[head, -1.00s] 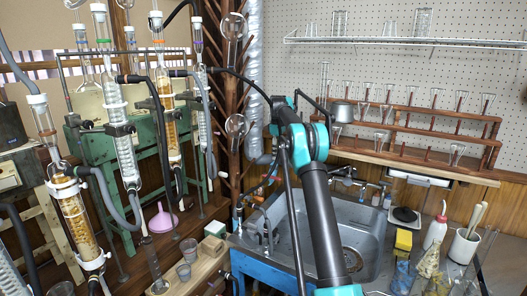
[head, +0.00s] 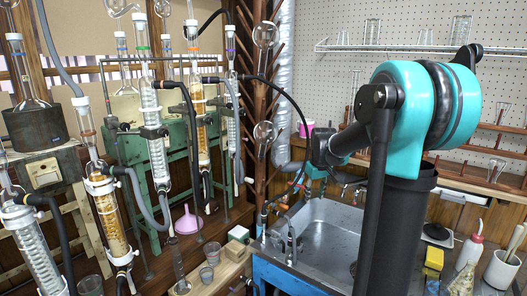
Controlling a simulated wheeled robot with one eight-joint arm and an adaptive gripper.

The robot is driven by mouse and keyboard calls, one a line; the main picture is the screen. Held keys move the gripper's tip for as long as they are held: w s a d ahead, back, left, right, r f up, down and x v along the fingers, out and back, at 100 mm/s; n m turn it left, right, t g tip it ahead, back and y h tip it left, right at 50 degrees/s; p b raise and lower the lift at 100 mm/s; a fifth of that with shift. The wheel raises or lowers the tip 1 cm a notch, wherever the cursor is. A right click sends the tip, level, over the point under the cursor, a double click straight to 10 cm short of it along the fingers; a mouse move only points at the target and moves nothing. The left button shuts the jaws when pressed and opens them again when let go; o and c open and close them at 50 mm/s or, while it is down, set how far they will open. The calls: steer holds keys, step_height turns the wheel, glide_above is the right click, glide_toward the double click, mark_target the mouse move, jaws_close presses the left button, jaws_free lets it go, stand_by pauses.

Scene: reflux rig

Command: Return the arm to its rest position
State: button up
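My arm rises from the lower right of the head view, bends at a large teal elbow (head: 416,105), and reaches away to the left. Its far end, with a dark wrist and a small teal part, hangs above the back left of the sink. My gripper (head: 299,192) seems to be at that end, pointing down, small and dark against the clutter. I cannot make out its fingers or anything held in them.
The metal sink (head: 325,235) lies below the arm. Glass columns stand at the left around a green frame (head: 130,150). A pink funnel (head: 187,221) and a wooden block with beakers (head: 222,275) stand left of the sink. A wire shelf (head: 420,48) hangs behind.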

steer(key=s+f+m, duration=0.1)
steer(key=s+f, duration=0.3)
steer(key=s, duration=0.5)
steer(key=s+f+m+t, duration=0.1)
steer(key=s+f, duration=0.3)
steer(key=s, duration=0.5)
steer(key=s+f+m, duration=0.2)
steer(key=s+f, duration=0.2)
steer(key=s, duration=0.5)
steer(key=shift+s+a+f+t, duration=0.2)
steer(key=shift+s+f+t, duration=0.1)
steer(key=shift+s+f, duration=0.1)
steer(key=shift+w, duration=0.1)
